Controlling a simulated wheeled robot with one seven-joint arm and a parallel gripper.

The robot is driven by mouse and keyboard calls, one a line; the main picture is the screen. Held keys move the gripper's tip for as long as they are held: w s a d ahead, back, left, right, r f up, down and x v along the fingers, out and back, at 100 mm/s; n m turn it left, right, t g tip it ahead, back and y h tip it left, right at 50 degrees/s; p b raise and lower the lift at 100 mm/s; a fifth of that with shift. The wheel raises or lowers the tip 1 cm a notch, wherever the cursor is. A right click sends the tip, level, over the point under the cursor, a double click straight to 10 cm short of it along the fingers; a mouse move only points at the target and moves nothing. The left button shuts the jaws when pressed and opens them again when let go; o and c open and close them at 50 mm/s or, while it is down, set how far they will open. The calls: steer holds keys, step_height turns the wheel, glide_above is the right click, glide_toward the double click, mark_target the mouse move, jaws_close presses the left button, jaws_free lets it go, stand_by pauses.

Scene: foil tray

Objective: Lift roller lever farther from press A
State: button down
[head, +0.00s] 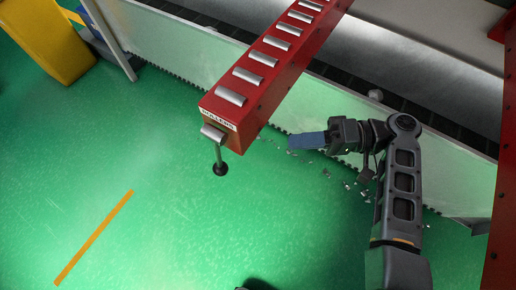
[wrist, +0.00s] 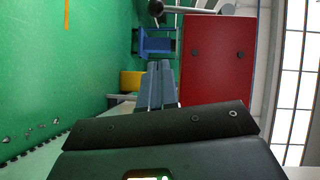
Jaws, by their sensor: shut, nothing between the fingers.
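A roller lever (head: 219,156), a grey rod ending in a black knob, hangs down from the labelled end of a red roller beam (head: 262,95). A rod with a dark knob (wrist: 157,8) also shows at the top edge of the wrist view. Only one lever is clear, so I cannot tell whether it is the one farther from press A. My gripper (head: 292,142), with blue-grey fingers, is shut and empty, to the right of the lever and apart from it. Its fingers (wrist: 157,68) point along the beam's red side (wrist: 217,60) in the wrist view.
A pale wall panel (head: 330,120) with a dark toothed lower edge runs behind my arm. Small metal scraps (head: 350,184) lie on the green floor. A yellow bin (head: 50,38) stands at the upper left. A blue stand (wrist: 156,43) shows in the wrist view.

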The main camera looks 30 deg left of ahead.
mark_target(217, 159)
steer(key=s+d+p+x, duration=0.1)
steer(key=s+p+x, duration=0.1)
steer(key=x, duration=1)
steer(key=shift+s+f, duration=0.25)
steer(key=shift+s, duration=0.1)
steer(key=shift+a, duration=0.15)
